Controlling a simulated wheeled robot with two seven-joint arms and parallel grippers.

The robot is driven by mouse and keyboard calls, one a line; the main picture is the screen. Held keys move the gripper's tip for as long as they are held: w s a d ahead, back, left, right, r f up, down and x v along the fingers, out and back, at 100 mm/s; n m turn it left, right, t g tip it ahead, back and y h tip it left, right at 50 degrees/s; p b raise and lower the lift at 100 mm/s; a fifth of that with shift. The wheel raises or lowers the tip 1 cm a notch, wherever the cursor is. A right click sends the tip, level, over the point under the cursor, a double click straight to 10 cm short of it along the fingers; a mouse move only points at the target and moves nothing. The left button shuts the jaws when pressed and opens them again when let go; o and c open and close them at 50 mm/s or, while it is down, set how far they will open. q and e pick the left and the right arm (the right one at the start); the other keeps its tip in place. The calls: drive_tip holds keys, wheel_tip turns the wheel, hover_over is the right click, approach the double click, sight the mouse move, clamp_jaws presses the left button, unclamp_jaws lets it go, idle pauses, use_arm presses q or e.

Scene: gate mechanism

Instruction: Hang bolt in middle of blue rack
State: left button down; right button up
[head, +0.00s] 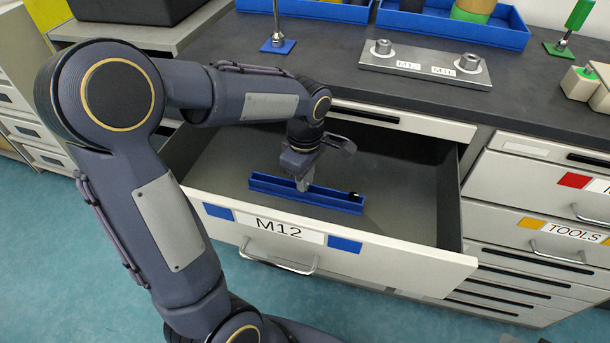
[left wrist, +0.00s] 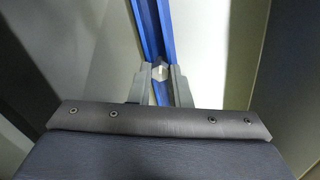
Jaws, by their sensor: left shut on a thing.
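The blue rack (head: 335,201) is a long narrow channel lying inside the open drawer marked M12. It also shows in the left wrist view (left wrist: 148,30), running away from the gripper. My left gripper (head: 303,184) points down at the middle of the rack. It is shut on a bolt, whose silvery hexagonal head (left wrist: 160,71) shows between the fingertips, in line with the rack. The bolt's shank is hidden, and I cannot tell whether the bolt touches the rack. My right gripper is not in view.
The open drawer's front panel (head: 400,255) and side walls surround the rack. A small dark thing (head: 354,196) sits at the rack's right end. A metal plate (head: 425,66) with two round fittings lies on the counter, near blue trays (head: 455,28). The drawer floor around the rack is clear.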

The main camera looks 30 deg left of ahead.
use_arm(q)
drive_tip(key=shift+f, duration=0.15)
idle(0.4)
drive_tip(key=c, duration=1.3)
unclamp_jaws()
wheel_tip(320, 180, up, 7)
drive_tip(key=p, duration=0.6)
drive_tip(key=shift+s, duration=0.1)
